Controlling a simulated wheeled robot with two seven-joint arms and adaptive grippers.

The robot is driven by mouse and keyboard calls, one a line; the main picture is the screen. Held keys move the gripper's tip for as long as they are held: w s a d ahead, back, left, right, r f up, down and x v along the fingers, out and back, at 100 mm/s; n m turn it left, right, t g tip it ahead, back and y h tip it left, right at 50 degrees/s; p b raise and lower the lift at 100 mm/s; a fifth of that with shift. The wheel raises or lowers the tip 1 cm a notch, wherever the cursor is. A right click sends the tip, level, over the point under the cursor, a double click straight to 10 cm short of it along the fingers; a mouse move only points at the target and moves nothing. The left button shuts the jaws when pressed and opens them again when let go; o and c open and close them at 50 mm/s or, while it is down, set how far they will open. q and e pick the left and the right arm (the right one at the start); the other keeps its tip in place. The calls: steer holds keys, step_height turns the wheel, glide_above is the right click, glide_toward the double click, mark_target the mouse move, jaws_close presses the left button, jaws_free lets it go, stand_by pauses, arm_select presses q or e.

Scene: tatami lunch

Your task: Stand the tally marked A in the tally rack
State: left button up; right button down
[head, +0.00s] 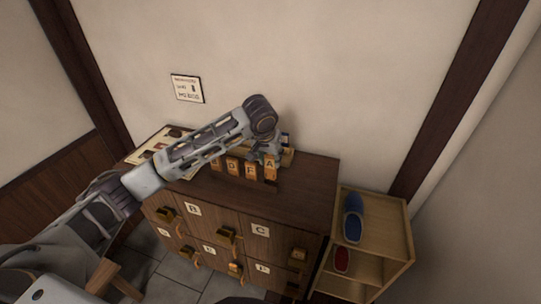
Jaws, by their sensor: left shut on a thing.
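The tally marked A (270,167) is a small orange-brown wooden plate with a dark letter. It is upright at the right end of a row of tallies on top of the cabinet. The dark tally rack (258,182) runs along the foot of this row; other tallies stand in it, among them D (232,167) and F (250,169). My left gripper (265,155) reaches down from behind the row and is shut on tally A. Its fingers are mostly hidden by my wrist and the tally. I cannot tell whether A's foot touches the rack. My right gripper is out of view.
The wooden cabinet (305,185) has lettered doors with wooden tags at their locks. A framed board (150,147) lies on its top at left. An open shelf (380,212) at right holds a blue shoe (353,217) and a red one (342,260). The cabinet top's right end is clear.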

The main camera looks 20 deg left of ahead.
mark_target(270, 162)
arm_select(q)
steer(key=shift+f, duration=0.35)
stand_by(0.7)
steer(key=shift+f+p, duration=0.15)
steer(key=shift+p, duration=0.55)
stand_by(0.4)
steer(key=shift+f+p, duration=0.2)
steer(key=shift+p, duration=0.35)
stand_by(0.5)
steer(key=shift+f, duration=0.35)
steer(key=shift+f, duration=0.5)
stand_by(0.4)
